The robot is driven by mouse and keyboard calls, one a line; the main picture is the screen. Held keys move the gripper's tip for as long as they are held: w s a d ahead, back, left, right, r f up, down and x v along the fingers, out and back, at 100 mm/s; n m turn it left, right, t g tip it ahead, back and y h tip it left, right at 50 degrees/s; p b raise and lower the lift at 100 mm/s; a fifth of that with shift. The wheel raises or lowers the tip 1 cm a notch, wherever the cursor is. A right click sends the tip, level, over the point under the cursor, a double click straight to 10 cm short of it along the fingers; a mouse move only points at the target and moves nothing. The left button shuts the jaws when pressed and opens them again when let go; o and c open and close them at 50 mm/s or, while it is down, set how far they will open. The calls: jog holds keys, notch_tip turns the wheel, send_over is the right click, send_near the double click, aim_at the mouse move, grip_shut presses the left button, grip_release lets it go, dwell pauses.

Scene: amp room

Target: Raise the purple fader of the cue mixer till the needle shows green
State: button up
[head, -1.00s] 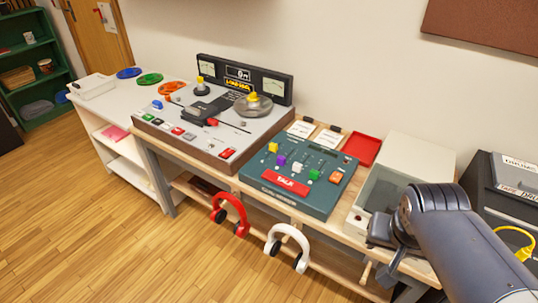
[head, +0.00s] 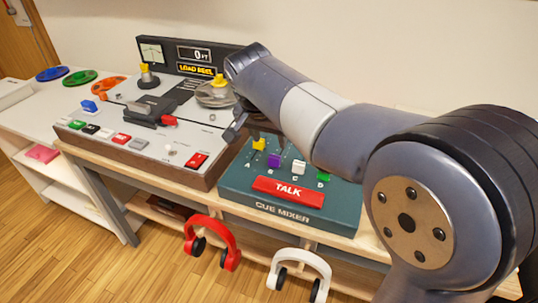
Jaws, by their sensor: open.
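The teal cue mixer (head: 236,183) sits on the bench with a red TALK bar (head: 288,191) along its front. Its purple fader (head: 274,160) stands between the yellow fader (head: 259,144) and the white fader (head: 299,167). A green fader (head: 323,175) is at the right. My gripper (head: 258,132) is open, pointing down over the back left of the mixer, near the yellow and purple faders. I see no contact with the purple fader. My arm hides the mixer's back and right parts; no mixer needle is visible.
Red headphones (head: 228,236) and white headphones (head: 318,265) hang at the bench's front edge.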

aim_at(275, 157)
jog(key=b+x, duration=0.1)
jog(key=x, duration=0.8)
jog(key=shift+s+b, duration=0.1)
jog(key=shift+b, duration=0.3)
jog(key=shift+c, duration=0.2)
grip_shut()
